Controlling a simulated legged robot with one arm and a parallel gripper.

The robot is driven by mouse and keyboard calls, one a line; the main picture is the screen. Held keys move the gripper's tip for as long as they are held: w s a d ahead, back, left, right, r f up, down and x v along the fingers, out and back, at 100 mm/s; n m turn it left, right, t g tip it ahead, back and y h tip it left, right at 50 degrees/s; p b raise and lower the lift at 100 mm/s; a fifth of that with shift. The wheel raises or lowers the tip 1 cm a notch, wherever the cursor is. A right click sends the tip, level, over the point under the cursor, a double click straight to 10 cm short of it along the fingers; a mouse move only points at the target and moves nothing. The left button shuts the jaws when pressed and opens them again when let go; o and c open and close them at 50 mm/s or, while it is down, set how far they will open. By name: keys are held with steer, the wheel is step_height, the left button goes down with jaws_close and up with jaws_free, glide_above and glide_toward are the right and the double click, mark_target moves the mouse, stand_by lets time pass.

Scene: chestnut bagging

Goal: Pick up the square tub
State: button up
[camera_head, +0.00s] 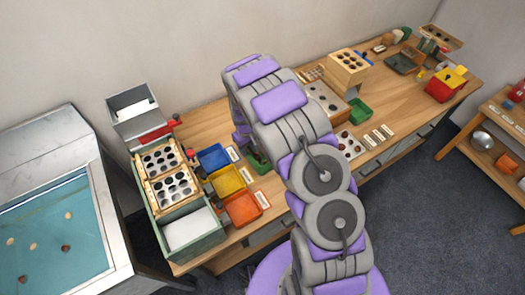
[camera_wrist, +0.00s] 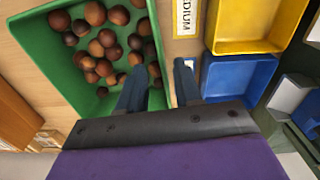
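A green square-looking tub (camera_wrist: 40,62) holds several brown chestnuts and fills the upper left of the wrist view. In the head view only a bit of this green tub (camera_head: 258,163) shows, as my arm hides the rest. My gripper (camera_wrist: 160,86) is open with nothing clamped. Its left finger is over the inside of the tub and its right finger is outside, so the tub's right wall lies between them. I cannot tell if either finger touches the wall. In the head view my gripper is mostly hidden behind my arm.
A blue tub (camera_wrist: 236,78) and a yellow tub (camera_wrist: 255,25) stand right of the green tub. A "MEDIUM" label (camera_wrist: 185,17) lies between. An orange tub (camera_head: 242,208) and a sorting rack (camera_head: 172,185) are further left on the wooden bench (camera_head: 205,118).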

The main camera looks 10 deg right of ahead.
mark_target(249, 162)
step_height(249, 162, down, 4)
steer(key=shift+s+b, duration=0.15)
steer(key=shift+b, duration=0.45)
steer(key=shift+f, duration=0.45)
steer(key=shift+a, duration=0.1)
jaws_close()
steer(key=shift+r, duration=0.1)
stand_by(0.4)
